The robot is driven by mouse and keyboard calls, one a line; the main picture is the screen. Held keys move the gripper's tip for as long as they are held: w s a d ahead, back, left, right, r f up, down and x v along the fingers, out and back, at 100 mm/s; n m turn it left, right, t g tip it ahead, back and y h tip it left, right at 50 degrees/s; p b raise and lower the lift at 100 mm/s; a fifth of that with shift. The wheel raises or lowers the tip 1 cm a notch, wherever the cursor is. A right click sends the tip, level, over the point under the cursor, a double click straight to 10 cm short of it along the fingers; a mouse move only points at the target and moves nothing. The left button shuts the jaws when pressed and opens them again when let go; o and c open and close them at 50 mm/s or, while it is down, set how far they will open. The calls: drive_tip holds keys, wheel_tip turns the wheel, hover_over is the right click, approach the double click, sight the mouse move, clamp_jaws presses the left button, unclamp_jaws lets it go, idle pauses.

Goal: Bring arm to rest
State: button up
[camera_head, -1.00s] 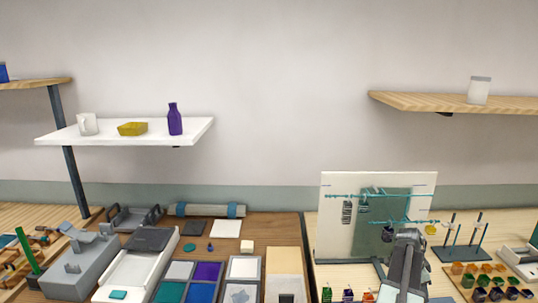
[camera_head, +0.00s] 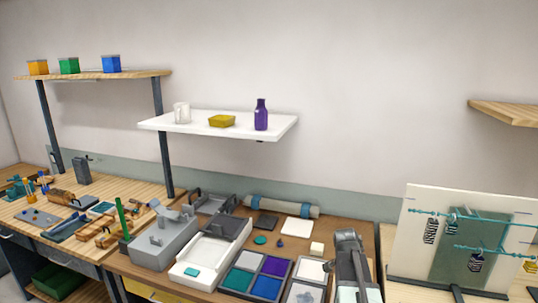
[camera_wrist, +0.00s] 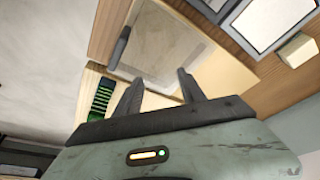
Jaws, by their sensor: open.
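My gripper (camera_wrist: 160,76) shows in the wrist view with its two dark fingers apart and nothing between them. In the head view my arm (camera_head: 352,262) stands raised at the lower middle right, in front of the brown bench (camera_head: 375,235). The gripper itself cannot be made out there.
Framed coloured tiles (camera_head: 238,279) and a white tray (camera_head: 195,253) lie left of my arm. A white panel with teal rods (camera_head: 418,225) stands to the right. A white shelf (camera_head: 170,127) carries a cup, yellow dish and purple bottle. In the wrist view a cream block (camera_wrist: 298,50) sits at upper right.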

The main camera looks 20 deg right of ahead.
drive_tip(key=w+a+n+y, duration=0.15)
drive_tip(key=a+n, duration=0.55)
drive_tip(key=a, duration=1.5)
drive_tip(key=s+a+f+n+y, duration=0.1)
drive_tip(key=s+a+n+y, duration=0.1)
drive_tip(key=s+a+n, duration=0.4)
drive_tip(key=a+n, duration=0.2)
drive_tip(key=a, duration=0.1)
drive_tip(key=shift+a+n+g, duration=0.2)
drive_tip(key=shift+n+g, duration=0.1)
drive_tip(key=shift+s, duration=0.1)
drive_tip(key=shift+c, duration=1.2)
drive_tip(key=shift+d, duration=0.15)
